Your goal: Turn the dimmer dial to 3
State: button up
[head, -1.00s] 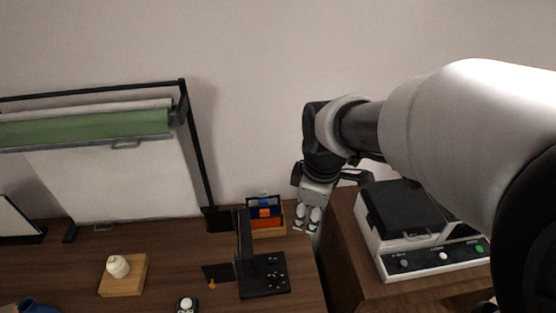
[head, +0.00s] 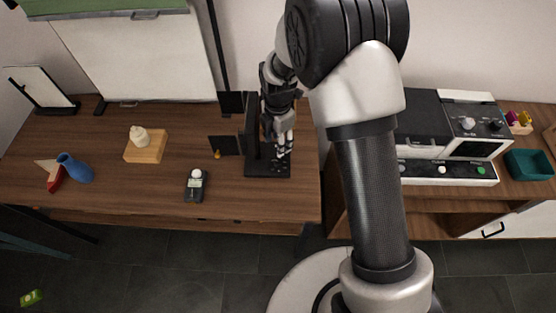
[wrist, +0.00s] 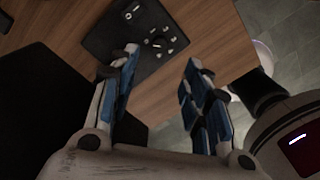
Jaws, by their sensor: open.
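A black control panel (head: 254,171) stands on the wooden desk, with an upright black part at its back left. In the wrist view the panel (wrist: 108,40) carries a small dark round dial (wrist: 158,43) ringed by white marks. A switch with white marks (wrist: 132,12) sits beside it. I cannot read the dial's numbers or setting. My gripper (head: 281,152) is over the panel and hides part of it in the head view. In the wrist view my gripper (wrist: 161,58) is open and empty, its fingers apart, with the dial visible between and beyond the tips.
A machine with a hinged lid (head: 420,117) is on the right-hand cabinet. A gap separates desk and cabinet.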

aim_at(278, 161)
notch_tip(278, 161, down, 11)
jog(key=b, duration=0.2)
jog(key=shift+b, duration=0.4)
jog(key=shift+c, duration=0.5)
grip_shut()
